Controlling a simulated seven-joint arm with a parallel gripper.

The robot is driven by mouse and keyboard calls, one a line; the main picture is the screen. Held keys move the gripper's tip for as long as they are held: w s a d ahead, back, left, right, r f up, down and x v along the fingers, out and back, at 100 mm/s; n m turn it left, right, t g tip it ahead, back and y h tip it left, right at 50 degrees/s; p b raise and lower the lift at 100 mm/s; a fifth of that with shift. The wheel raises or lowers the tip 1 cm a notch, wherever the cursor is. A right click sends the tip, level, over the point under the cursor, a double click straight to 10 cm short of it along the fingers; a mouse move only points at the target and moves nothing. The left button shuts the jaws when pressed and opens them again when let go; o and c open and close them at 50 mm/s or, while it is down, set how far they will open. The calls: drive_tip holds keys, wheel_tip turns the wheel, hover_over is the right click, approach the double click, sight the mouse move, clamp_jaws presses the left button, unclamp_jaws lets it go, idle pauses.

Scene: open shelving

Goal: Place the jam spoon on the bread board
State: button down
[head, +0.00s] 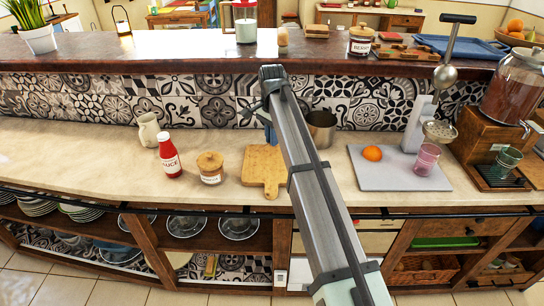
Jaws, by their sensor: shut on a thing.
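The wooden bread board (258,168) lies on the lower counter, just left of my arm, with its handle toward the front edge. No objects show on its visible part; my arm covers its right edge. My arm crosses the middle of the head view and hides what is behind it. I cannot make out my gripper or the jam spoon; both may be hidden behind the arm. A small blue patch shows beside the arm, above the board, and I cannot tell what it is.
Right of my arm are a metal pot (322,127) and a grey board (385,177) with an orange (372,153) and a pink glass (427,159).

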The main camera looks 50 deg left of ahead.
sight(272, 162)
drive_tip(key=shift+f, duration=3.65)
drive_tip(key=shift+f, duration=0.15)
drive_tip(key=c, duration=1.2)
unclamp_jaws()
wheel_tip(272, 162, up, 12)
drive_tip(key=shift+r, duration=0.15)
